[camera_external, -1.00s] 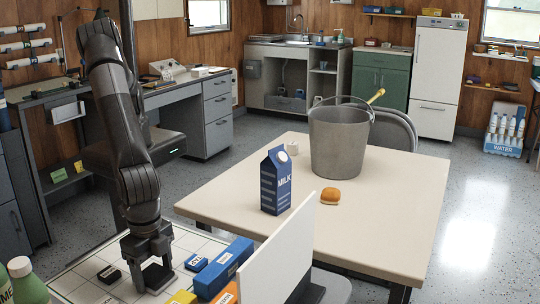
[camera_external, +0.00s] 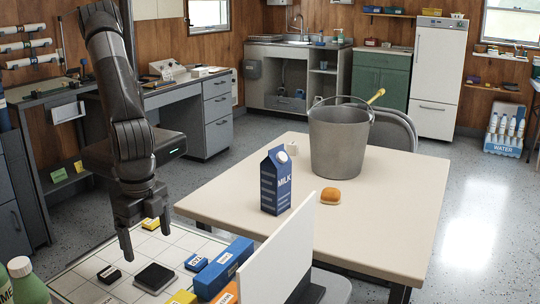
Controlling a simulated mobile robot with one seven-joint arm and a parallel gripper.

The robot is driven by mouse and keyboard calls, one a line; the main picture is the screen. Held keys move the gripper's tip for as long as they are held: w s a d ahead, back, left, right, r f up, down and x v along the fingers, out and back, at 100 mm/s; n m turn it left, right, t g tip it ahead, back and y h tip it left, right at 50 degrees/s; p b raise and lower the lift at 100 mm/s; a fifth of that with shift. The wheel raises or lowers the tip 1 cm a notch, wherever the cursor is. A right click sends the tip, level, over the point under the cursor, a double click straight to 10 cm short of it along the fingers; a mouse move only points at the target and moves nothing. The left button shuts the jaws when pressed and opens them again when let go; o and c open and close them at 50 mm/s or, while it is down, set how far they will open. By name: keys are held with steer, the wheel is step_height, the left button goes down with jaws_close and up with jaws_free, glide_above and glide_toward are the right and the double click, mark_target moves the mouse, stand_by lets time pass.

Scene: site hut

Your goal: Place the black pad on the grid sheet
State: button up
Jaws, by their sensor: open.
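The black pad (camera_external: 154,277) lies flat on the white grid sheet (camera_external: 126,269), near its middle. My gripper (camera_external: 138,238) is open and empty. It hangs above the sheet, a little above and behind the pad, apart from it. Small labelled blocks also sit on the sheet: a black one (camera_external: 109,274) to the left of the pad, a blue one (camera_external: 196,263) to its right and a yellow one (camera_external: 151,223) behind my gripper.
A long blue box (camera_external: 224,267) and a white upright panel (camera_external: 276,256) stand right of the pad. Bottles (camera_external: 27,281) stand at the front left. The table beyond holds a milk carton (camera_external: 276,181), a bucket (camera_external: 338,143) and a bun (camera_external: 330,196).

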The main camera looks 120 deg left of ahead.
steer(key=s+a+r+t+h, duration=0.1)
steer(key=s+a+r, duration=0.2)
steer(key=a+r, duration=0.9)
steer(key=s+a+r+t+h, duration=0.1)
steer(key=s+a+r, duration=0.1)
steer(key=a+r, duration=1)
steer(key=s+a+r+t+y, duration=0.1)
steer(key=s+a, duration=0.8)
steer(key=s, duration=0.2)
steer(key=s+a+r+t+y, duration=0.1)
steer(key=s+a+t, duration=0.1)
steer(key=s+a, duration=0.7)
steer(key=s, duration=0.2)
steer(key=shift+s+t, duration=0.3)
steer(key=shift+s, duration=0.1)
